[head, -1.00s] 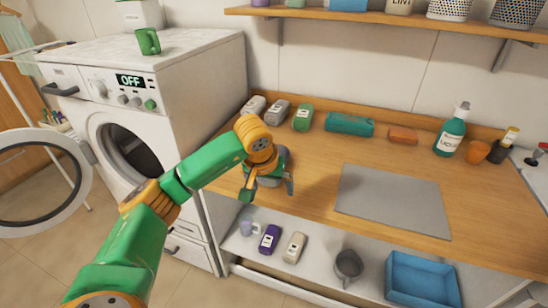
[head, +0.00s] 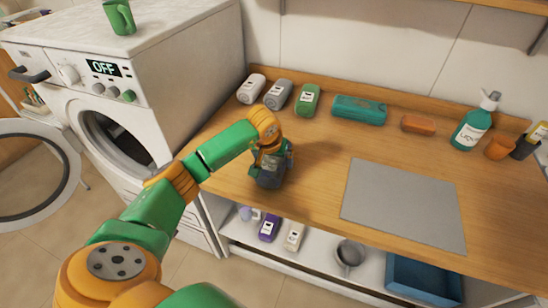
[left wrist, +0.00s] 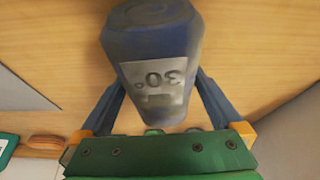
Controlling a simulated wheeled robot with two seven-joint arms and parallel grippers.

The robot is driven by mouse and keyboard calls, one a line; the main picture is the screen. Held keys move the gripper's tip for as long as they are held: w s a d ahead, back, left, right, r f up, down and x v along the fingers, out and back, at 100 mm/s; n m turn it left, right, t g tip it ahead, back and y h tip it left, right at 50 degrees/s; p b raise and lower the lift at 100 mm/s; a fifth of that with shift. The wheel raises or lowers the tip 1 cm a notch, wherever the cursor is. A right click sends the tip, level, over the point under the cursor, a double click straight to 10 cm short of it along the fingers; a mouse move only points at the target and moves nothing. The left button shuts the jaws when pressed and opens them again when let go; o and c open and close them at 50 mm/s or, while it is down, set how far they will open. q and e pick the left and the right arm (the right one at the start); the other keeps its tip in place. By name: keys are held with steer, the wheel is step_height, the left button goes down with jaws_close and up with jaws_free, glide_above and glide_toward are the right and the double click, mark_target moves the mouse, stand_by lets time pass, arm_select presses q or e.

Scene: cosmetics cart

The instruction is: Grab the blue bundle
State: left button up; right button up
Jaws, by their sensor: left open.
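The blue bundle (left wrist: 150,45) is a dark blue, rolled-looking block with a grey label reading "30°", upside down in the left wrist view. In the head view the bundle (head: 267,180) is at the left part of the wooden counter, partly hidden by my left gripper (head: 273,164). My left gripper also shows in the left wrist view (left wrist: 163,88). It is open, with one finger on each side of the bundle. I cannot tell whether the fingers touch it. My right gripper is not in view.
White (head: 251,88), grey (head: 278,94) and green (head: 308,100) bundles line the back of the counter (head: 320,170). A teal case (head: 358,110) and orange block (head: 418,124) continue that row. A grey mat (head: 402,205) lies right. The washing machine (head: 170,90) stands left.

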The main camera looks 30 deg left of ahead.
arm_select(q)
steer(key=c, duration=1.2)
steer(key=shift+c, duration=0.2)
